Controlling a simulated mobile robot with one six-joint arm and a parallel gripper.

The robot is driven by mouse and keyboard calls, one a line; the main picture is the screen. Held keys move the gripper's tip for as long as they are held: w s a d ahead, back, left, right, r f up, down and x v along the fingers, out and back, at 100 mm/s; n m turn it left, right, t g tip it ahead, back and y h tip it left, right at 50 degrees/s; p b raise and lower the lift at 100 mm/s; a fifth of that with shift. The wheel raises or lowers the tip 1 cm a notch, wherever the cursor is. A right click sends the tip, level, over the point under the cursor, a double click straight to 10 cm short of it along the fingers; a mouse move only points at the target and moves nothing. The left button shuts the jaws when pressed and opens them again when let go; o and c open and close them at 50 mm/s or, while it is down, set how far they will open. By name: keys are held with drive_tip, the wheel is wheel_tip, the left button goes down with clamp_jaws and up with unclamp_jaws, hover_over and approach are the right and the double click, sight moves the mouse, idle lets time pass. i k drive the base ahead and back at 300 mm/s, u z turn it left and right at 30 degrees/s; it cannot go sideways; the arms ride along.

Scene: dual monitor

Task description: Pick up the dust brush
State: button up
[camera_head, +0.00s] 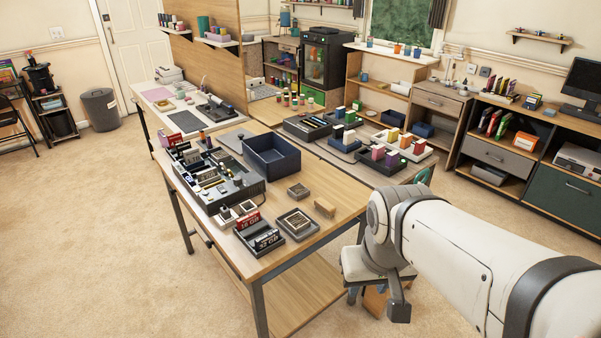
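A small tan wooden block-like object (324,207) lies on the front right part of the wooden worktable (330,180); it may be the dust brush, but it is too small to be sure. My arm comes in from the lower right, and its wrist hangs to the right of the table's edge. A dark grey end piece (399,305) below the wrist seems to be part of my gripper. It is low and apart from the tan object. I cannot make out two fingers or whether anything is held.
Left of the tan object are a framed tray (296,223), a small box (298,191) and a dark case of parts (220,185). A navy bin (271,158) stands behind. A pale stool (360,265) is under my wrist. Open carpet lies at the left.

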sight(325, 208)
drive_tip(key=z, duration=0.05)
drive_tip(key=i, duration=1)
drive_tip(key=u, duration=0.05)
